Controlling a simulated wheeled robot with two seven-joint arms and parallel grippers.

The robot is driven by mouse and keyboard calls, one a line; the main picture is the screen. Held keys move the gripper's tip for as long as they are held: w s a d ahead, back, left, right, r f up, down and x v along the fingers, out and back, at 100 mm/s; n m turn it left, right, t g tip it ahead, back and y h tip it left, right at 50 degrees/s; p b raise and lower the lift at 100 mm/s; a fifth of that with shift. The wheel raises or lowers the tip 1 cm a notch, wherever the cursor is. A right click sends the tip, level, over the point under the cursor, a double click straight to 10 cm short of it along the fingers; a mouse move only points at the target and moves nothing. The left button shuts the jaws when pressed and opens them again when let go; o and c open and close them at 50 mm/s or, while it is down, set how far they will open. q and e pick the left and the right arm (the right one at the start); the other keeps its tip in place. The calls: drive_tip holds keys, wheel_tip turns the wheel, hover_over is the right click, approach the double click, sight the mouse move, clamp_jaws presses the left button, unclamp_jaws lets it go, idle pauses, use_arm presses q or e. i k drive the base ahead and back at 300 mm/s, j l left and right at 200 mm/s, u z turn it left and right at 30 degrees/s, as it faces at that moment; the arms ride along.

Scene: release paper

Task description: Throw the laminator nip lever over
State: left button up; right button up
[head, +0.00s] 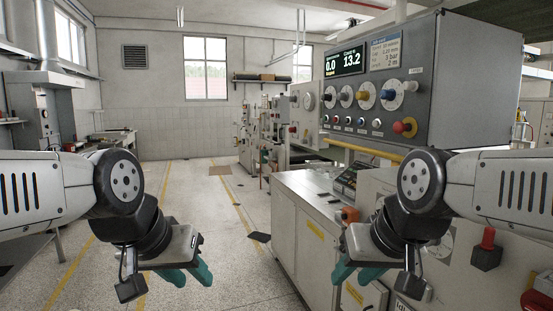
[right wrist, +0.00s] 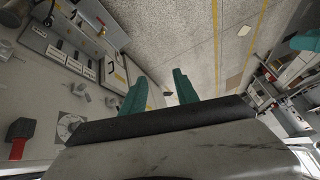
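No lever is labelled as the nip lever. A red-handled control on a black block (head: 487,250) stands on the machine side at the right in the head view. It also shows at the left of the right wrist view (right wrist: 21,130). An orange knob (head: 348,214) sits by the front edge of the cabinet top, near my right gripper. My right gripper (head: 343,270) has teal fingers apart and empty, also seen in the right wrist view (right wrist: 162,85). My left gripper (head: 188,273) hangs over the aisle with its two teal fingers apart and empty.
A grey control console (head: 420,110) with dials and displays stands above the machine at the right. A white cabinet (head: 300,225) lines the aisle. A bench (head: 115,137) is at the left.

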sight(303, 141)
drive_tip(key=i+j+z, duration=0.35)
drive_tip(key=i+j, duration=0.1)
drive_tip(key=i, duration=0.5)
drive_tip(key=i+j+z, duration=0.1)
drive_tip(key=i, duration=0.5)
drive_tip(key=i+j, duration=0.15)
drive_tip(key=i, duration=0.5)
